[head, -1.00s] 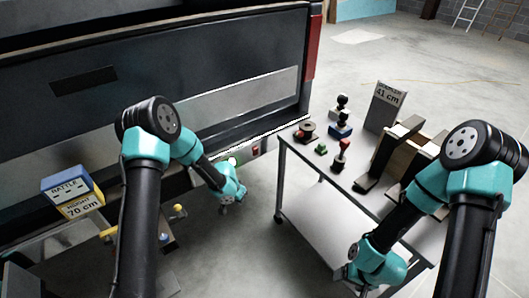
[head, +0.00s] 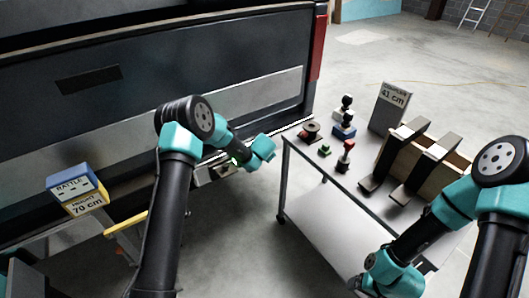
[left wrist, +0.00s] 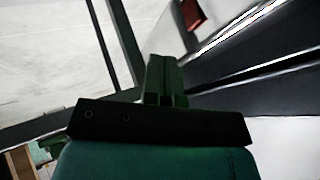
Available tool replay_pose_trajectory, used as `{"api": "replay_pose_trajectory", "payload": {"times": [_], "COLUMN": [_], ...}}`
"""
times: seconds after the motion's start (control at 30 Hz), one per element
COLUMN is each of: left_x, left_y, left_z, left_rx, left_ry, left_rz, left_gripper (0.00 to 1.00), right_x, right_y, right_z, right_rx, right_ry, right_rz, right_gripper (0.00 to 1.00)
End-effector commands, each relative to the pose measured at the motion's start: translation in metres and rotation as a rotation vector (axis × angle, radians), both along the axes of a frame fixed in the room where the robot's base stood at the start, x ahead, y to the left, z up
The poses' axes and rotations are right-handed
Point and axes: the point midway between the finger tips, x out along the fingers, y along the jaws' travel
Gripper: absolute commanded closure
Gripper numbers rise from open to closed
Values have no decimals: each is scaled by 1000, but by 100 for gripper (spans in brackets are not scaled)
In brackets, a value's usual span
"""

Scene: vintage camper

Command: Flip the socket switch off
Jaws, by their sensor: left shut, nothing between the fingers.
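My left gripper (head: 266,148) is in front of the camper's rear lower edge, close to the bumper. In the left wrist view its fingers (left wrist: 165,78) are together with nothing between them. The socket switch is not clearly visible in the head view; my left gripper and wrist cover that part of the bumper. A small red part (left wrist: 193,14) shows at the top of the left wrist view, apart from the fingertips; I cannot tell whether it is the switch. My right gripper (head: 358,286) is low at the right beside the cart, its fingers too small to read.
A grey cart (head: 300,152) stands right of the left gripper, holding several small parts and a wooden rack. A sign reading 41 cm (head: 392,105) stands on it. A blue and yellow box (head: 75,190) is at the left. The camper (head: 130,90) fills the back.

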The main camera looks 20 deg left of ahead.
Motion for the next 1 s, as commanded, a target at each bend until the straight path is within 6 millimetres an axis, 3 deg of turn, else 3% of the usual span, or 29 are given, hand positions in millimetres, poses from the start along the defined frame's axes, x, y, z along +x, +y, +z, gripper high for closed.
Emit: {"api": "replay_pose_trajectory", "payload": {"times": [0.47,1.0], "left_x": [5,51], "left_y": [1,9], "left_z": [-8,-66], "left_rx": [-1,-2], "left_ry": [2,2], "left_rz": [1,2], "left_gripper": [100,100], "right_x": [0,0], "right_y": [0,0], "right_z": [0,0], "right_rx": [0,0], "right_ry": [0,0], "right_rz": [0,0], "right_gripper": [22,22]}}
